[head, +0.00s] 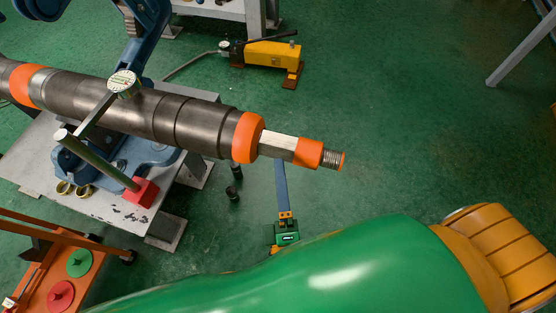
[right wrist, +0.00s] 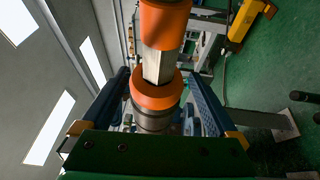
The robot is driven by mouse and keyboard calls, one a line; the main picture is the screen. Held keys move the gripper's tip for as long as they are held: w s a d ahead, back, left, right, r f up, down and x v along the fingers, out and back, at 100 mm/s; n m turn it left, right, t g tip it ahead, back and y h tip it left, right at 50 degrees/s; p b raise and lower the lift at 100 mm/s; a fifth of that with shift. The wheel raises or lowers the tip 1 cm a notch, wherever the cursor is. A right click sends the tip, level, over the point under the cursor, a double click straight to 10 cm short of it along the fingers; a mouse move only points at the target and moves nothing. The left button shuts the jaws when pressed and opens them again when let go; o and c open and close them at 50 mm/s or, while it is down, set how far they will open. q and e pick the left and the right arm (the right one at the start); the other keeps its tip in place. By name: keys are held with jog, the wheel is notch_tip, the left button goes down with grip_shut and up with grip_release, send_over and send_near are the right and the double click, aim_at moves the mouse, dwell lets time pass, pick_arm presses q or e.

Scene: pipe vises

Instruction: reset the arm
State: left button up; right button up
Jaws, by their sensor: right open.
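A dark metal pipe tool (head: 190,118) with orange collars lies across the blue pipe vise (head: 150,153) at the left of the head view. Its pale flat-sided section and threaded tip extend past the bench. My right gripper (head: 281,188) is beneath the tool's tip in the head view, seen nearly edge-on with one blue finger showing. In the right wrist view its two blue fingers are apart, and the tool's orange collar (right wrist: 156,90) appears between them. The gripper is open; contact with the tool cannot be told. My left gripper is out of view.
A grey bench (head: 100,205) carries the vise. An orange cart (head: 45,290) with red and green discs stands at lower left. A yellow hydraulic pump (head: 272,54) sits on the green floor. The floor to the right is mostly clear.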

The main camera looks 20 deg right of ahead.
jog(key=shift+s+a, duration=0.1)
jog(key=shift+s, duration=0.25)
